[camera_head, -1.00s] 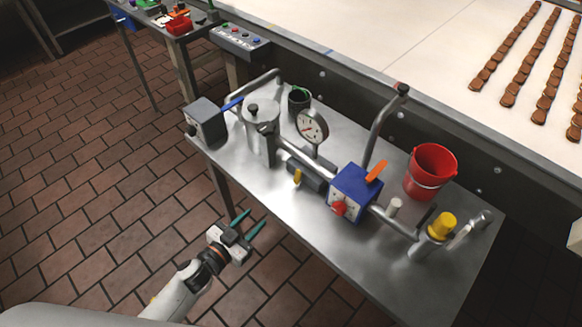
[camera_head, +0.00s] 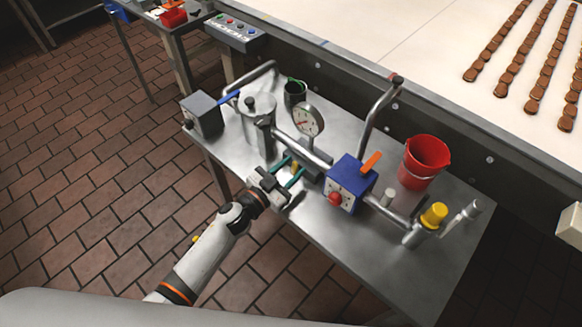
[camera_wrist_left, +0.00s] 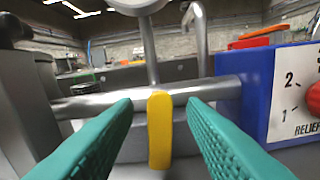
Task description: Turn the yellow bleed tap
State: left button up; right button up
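The gripper is open and holds nothing. The tap's lower end hides the part behind it. My right gripper is not in view.
A blue box (camera_head: 350,184) with a red knob and orange lever is right of the tap. A gauge (camera_head: 308,119) stands behind it. A grey box (camera_head: 203,117) and steel pot are left. A red bucket (camera_head: 425,160) and yellow cap (camera_head: 434,214) are right. The table's front right is clear.

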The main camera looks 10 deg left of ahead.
pick_arm(q)
jog(key=shift+w+d, duration=0.15)
grip_shut()
jog(key=shift+s+d+f+m+b, duration=0.1)
jog(key=shift+s+d+m+b, duration=0.1)
jog(key=shift+m, duration=0.55)
jog(key=shift+s+d+f+m+b, duration=0.1)
jog(key=shift+d+m+b, duration=0.05)
jog(key=shift+m, duration=0.55)
jog(key=shift+s+d+f+m+b, duration=0.1)
jog(key=shift+s+d+m+b, duration=0.1)
jog(key=shift+m, duration=0.55)
jog(key=shift+w, duration=0.1)
grip_release()
